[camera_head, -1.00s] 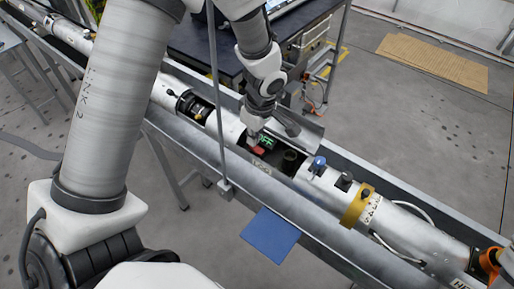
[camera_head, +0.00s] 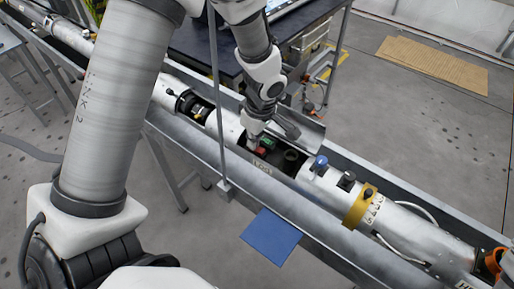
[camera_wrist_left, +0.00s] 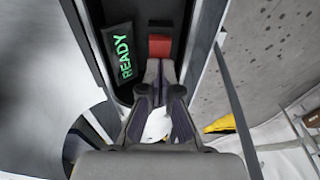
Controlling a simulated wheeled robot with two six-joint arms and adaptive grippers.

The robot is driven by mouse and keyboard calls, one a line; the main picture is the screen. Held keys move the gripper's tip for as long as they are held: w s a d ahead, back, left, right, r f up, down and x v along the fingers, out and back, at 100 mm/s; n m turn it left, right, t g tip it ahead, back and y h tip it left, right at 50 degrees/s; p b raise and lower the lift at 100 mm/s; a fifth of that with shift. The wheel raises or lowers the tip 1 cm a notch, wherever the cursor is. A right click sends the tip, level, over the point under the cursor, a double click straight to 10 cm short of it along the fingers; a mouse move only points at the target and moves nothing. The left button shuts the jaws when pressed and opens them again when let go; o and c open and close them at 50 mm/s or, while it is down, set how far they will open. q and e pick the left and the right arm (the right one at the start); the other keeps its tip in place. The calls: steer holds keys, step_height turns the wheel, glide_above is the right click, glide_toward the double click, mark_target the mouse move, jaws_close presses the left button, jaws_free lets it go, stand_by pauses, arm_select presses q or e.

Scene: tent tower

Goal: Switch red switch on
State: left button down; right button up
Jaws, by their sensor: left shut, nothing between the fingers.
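The red switch (camera_head: 261,151) sits in the open, dark compartment of the white tube. In the left wrist view the red switch (camera_wrist_left: 159,46) shows just beyond my fingertips. A small display (camera_wrist_left: 123,52) beside it reads READY in green letters. My left gripper (camera_head: 253,141) is over the compartment, at the switch. In the left wrist view my left gripper (camera_wrist_left: 160,72) is shut and empty, its tips touching or very close to the switch's near edge; I cannot tell which. My right gripper is not in view.
The white tube lies in a long grey metal trough (camera_head: 200,150). A thin upright post (camera_head: 217,90) stands at the trough's near side, left of my gripper. A raised curved cover (camera_head: 308,131) is right behind the opening. A blue plate (camera_head: 271,236) sticks out in front.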

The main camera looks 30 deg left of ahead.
arm_select(q)
steer(key=shift+w+r+p, duration=0.1)
steer(key=shift+r+p, duration=0.9)
steer(key=shift+r, duration=0.4)
step_height(320, 180, up, 2)
steer(key=shift+r+p, duration=0.2)
steer(key=shift+p, duration=0.6)
steer(key=shift+r+p, duration=0.55)
steer(key=shift+r, duration=0.4)
steer(key=shift+f, duration=0.1)
